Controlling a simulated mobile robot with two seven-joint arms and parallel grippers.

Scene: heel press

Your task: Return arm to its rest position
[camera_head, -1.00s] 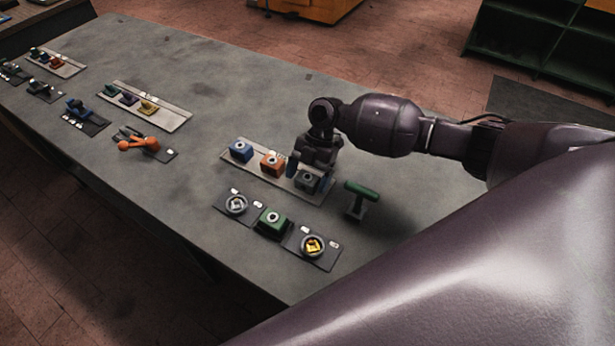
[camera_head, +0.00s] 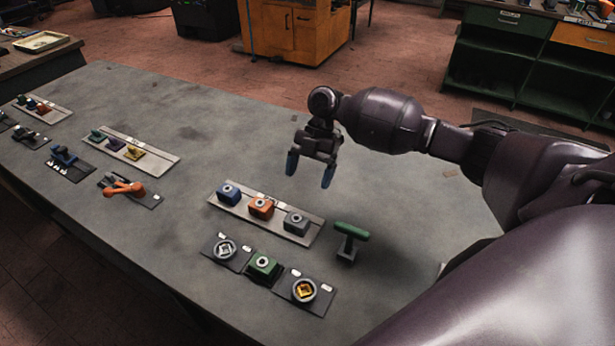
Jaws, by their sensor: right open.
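My right arm comes in from the right. Its gripper (camera_head: 310,176) hangs above the table (camera_head: 230,130), fingers pointing down, with two blue fingertips apart and nothing between them. It is behind and apart from a plate (camera_head: 270,222) that carries a blue block (camera_head: 229,194), an orange block (camera_head: 261,208) and a grey block (camera_head: 296,222). My left gripper does not show.
A green T-shaped handle (camera_head: 350,233) stands right of the plate. A green block (camera_head: 263,267) sits between two round fittings in front. An orange lever (camera_head: 124,188) and several small-part plates lie at left. The table's back middle is clear.

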